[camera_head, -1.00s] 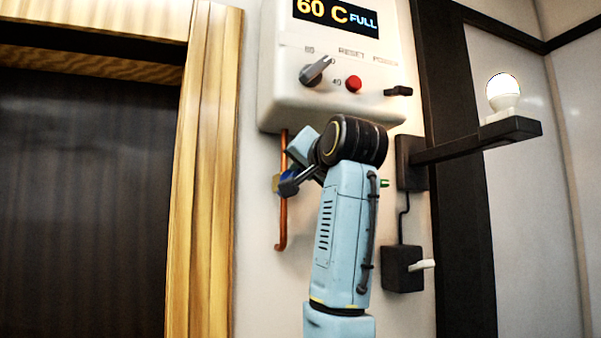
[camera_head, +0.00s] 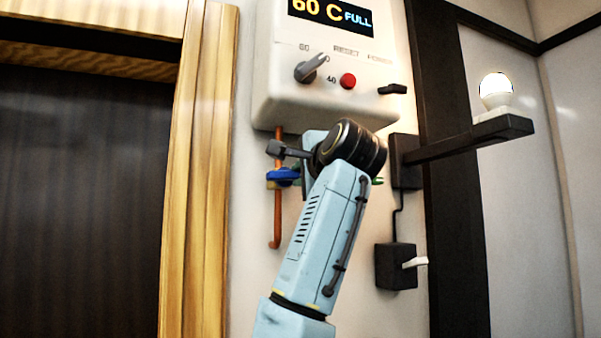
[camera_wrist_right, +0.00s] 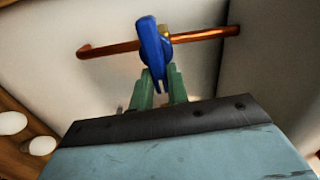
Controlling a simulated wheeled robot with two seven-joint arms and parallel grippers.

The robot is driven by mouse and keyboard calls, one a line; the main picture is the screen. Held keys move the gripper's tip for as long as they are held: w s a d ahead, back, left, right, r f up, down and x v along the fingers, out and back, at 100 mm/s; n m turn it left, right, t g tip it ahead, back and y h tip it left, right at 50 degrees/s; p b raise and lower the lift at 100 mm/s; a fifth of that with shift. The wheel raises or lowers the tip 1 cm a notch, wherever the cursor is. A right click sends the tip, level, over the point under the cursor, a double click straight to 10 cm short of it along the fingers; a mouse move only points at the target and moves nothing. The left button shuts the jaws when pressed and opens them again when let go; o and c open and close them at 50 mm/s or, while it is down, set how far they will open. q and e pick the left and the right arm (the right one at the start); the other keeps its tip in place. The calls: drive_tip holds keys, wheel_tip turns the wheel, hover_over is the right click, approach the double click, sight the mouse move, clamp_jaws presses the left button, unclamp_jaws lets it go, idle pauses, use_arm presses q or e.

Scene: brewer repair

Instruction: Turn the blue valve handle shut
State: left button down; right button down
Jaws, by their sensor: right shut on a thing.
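The blue valve handle (camera_head: 284,177) sits on the thin copper pipe (camera_head: 276,228) below the white heater box. It lies crosswise to the pipe and also shows in the right wrist view (camera_wrist_right: 152,45). My right gripper (camera_head: 297,174) is at the handle, with its fingers mostly hidden in the head view. In the wrist view its green fingers (camera_wrist_right: 161,80) are shut on the near end of the handle. My left gripper is not in view.
The white heater box (camera_head: 300,110) with a knob, a red button (camera_head: 348,81) and a display is above. A black bracket (camera_head: 460,140) bearing a lit bulb and a black switch box (camera_head: 396,266) are to the right. A wood-framed dark panel is left.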

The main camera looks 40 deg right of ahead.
drive_tip(key=shift+f+m, duration=0.1)
drive_tip(key=shift+m, duration=0.5)
drive_tip(key=c, duration=1.4)
unclamp_jaws()
drive_tip(key=shift+o, duration=0.2)
drive_tip(key=b+v, duration=0.4)
drive_tip(key=v, duration=0.9)
drive_tip(key=shift+s+b, duration=0.2)
drive_tip(key=shift+b, duration=0.15)
drive_tip(key=shift+a, duration=0.1)
